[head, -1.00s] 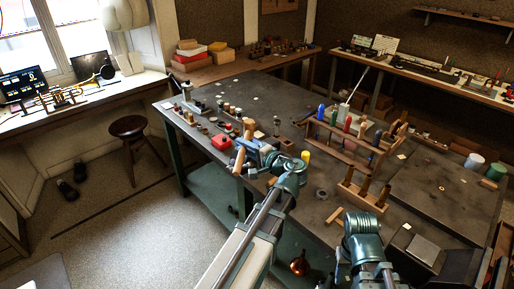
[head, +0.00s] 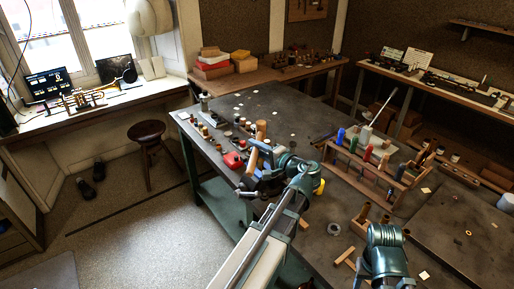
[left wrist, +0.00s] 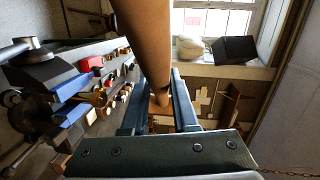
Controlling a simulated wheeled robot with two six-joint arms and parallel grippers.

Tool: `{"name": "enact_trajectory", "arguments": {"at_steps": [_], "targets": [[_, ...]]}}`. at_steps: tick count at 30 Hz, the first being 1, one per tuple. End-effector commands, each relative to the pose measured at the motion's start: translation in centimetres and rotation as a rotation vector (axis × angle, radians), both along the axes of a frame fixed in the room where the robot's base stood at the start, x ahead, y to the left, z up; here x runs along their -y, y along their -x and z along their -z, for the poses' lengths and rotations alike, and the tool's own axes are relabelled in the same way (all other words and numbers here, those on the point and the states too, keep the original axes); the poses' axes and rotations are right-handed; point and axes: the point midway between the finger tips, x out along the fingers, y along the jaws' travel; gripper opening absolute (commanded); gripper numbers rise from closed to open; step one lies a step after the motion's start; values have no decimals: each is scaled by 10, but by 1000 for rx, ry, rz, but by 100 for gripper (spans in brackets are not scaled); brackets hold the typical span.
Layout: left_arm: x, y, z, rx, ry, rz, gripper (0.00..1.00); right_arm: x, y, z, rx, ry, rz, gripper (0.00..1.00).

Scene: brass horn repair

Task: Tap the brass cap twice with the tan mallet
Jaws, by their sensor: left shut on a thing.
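My left gripper (head: 262,176) is shut on the tan mallet (head: 261,130) and holds it above the near left edge of the dark workbench (head: 290,110). In the left wrist view the mallet (left wrist: 147,40) shows as a thick tan cylinder running up from between the two fingers (left wrist: 158,118). A small brass piece (left wrist: 100,97) shows left of the mallet there; I cannot tell whether it is the brass cap. In the head view the small parts near the mallet are too small to pick out the cap. My right gripper (head: 387,240) is low at right; its jaws are hidden.
A wooden tool rack (head: 375,165) with coloured handles stands to the right. A metal ring (head: 334,229) lies on the bench. A round stool (head: 147,131) stands on the floor at left.

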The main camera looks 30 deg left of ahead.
Motion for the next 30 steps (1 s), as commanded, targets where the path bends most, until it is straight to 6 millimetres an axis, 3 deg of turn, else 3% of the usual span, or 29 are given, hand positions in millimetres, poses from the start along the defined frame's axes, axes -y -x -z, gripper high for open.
{"name": "enact_trajectory", "arguments": {"at_steps": [8,24,30], "targets": [[0,0,6,12,-7,-1,0,0,0,8,0,0,0,50],[0,0,53,13,-6,-1,0,0,0,55,0,0,2,50],[0,0,55,13,-6,-1,0,0,0,57,0,0,2,50]]}}
